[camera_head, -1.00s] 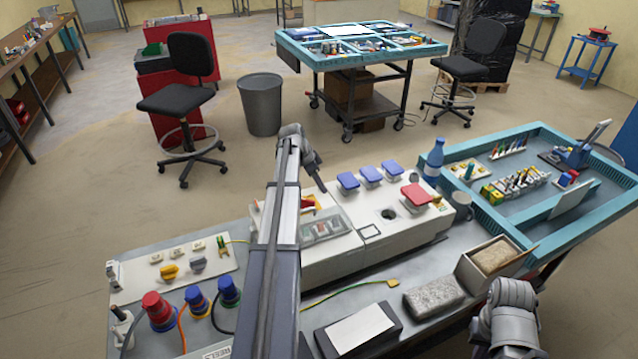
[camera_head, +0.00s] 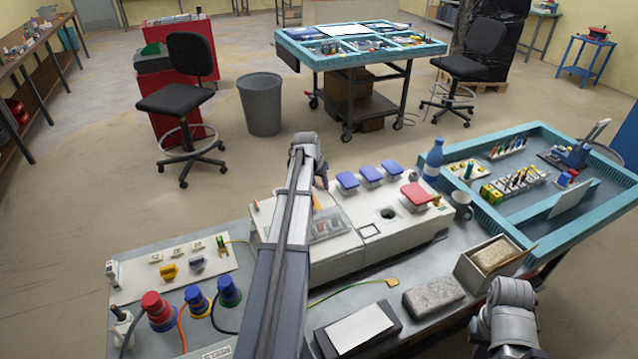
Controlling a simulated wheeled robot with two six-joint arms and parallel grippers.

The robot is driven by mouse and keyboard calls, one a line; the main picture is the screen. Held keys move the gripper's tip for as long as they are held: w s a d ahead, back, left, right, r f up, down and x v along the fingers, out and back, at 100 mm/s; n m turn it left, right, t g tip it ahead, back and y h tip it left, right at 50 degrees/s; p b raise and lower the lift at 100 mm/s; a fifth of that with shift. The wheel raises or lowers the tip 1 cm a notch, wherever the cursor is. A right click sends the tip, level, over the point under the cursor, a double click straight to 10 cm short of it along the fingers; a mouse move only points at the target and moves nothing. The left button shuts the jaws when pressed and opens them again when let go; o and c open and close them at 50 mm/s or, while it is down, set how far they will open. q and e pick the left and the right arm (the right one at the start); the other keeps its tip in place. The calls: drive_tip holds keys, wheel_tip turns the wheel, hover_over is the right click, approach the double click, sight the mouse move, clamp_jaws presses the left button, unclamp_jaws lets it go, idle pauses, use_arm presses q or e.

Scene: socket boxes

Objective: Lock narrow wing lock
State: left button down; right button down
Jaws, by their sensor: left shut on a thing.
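My left arm reaches up across the picture, and its gripper (camera_head: 322,182) is over the back of the white socket box (camera_head: 350,255). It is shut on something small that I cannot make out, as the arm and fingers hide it. I cannot pick out the narrow wing lock for sure. The box has a clear window (camera_head: 330,225) over several small parts. Of my right arm only a grey link shows at the bottom right; its gripper is out of view.
Blue lids (camera_head: 371,174) and a red lid (camera_head: 416,193) stand on the box's right part. A grey block (camera_head: 433,295), a bin (camera_head: 488,257) and a teal tray (camera_head: 540,215) are right.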

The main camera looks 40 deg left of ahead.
use_arm(q)
drive_tip(key=n+y, duration=0.1)
drive_tip(key=n, duration=0.3)
drive_tip(key=shift+w+d+n+g+y, duration=0.1)
drive_tip(key=shift+d+n+g+y, duration=0.05)
drive_tip(key=shift+n+g+y, duration=0.5)
drive_tip(key=shift+n+g, duration=0.15)
drive_tip(key=shift+n, duration=0.85)
drive_tip(key=shift+n+g+y, duration=0.25)
drive_tip(key=shift+n+g, duration=0.15)
drive_tip(key=shift+n, duration=0.85)
drive_tip(key=shift+c, duration=1.8)
unclamp_jaws()
drive_tip(key=shift+r, duration=0.1)
drive_tip(key=p+v, duration=0.7)
drive_tip(key=shift+d+r, duration=0.25)
